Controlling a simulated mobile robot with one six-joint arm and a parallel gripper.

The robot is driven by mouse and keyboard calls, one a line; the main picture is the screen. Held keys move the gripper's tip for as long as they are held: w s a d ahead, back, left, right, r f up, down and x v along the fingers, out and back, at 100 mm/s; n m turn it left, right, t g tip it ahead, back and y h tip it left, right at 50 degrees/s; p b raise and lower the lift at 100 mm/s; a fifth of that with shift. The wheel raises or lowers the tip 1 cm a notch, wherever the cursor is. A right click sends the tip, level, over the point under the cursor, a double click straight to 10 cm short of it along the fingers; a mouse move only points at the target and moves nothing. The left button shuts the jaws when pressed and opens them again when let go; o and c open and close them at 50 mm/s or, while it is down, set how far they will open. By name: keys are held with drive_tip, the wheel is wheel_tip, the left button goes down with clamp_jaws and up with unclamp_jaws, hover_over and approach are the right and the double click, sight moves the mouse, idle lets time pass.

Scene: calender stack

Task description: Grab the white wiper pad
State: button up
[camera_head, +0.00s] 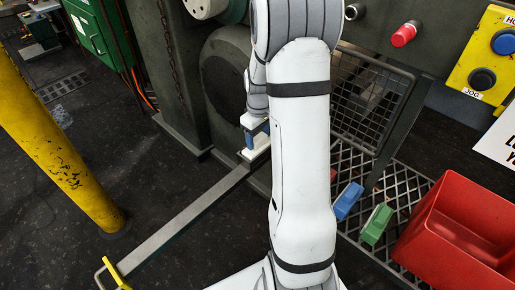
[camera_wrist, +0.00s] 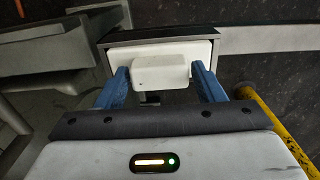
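The white wiper pad (camera_wrist: 204,49) lies in a dark-rimmed holder (camera_wrist: 122,38) in the wrist view, with a raised white block (camera_wrist: 162,70) on it. My gripper (camera_wrist: 160,76) has two blue fingers, spread apart on either side of the raised block. Small gaps seem to show between the fingers and the block, so it looks open. In the head view, the pad (camera_head: 258,152) shows as a white piece just below my gripper (camera_head: 252,140), at the end of a grey bar. My arm covers part of the scene there.
The grey bar (camera_head: 190,220) runs low across the floor to a yellow handle (camera_head: 112,272). A yellow post (camera_head: 60,140) stands left. A blue block (camera_head: 348,201), a green block (camera_head: 376,224) and a red bin (camera_head: 430,250) are on the grating at right. Machine rolls stand behind my arm.

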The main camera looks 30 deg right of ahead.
drive_tip(key=c, duration=1)
drive_tip(key=shift+c, duration=0.4)
drive_tip(key=shift+r, duration=0.15)
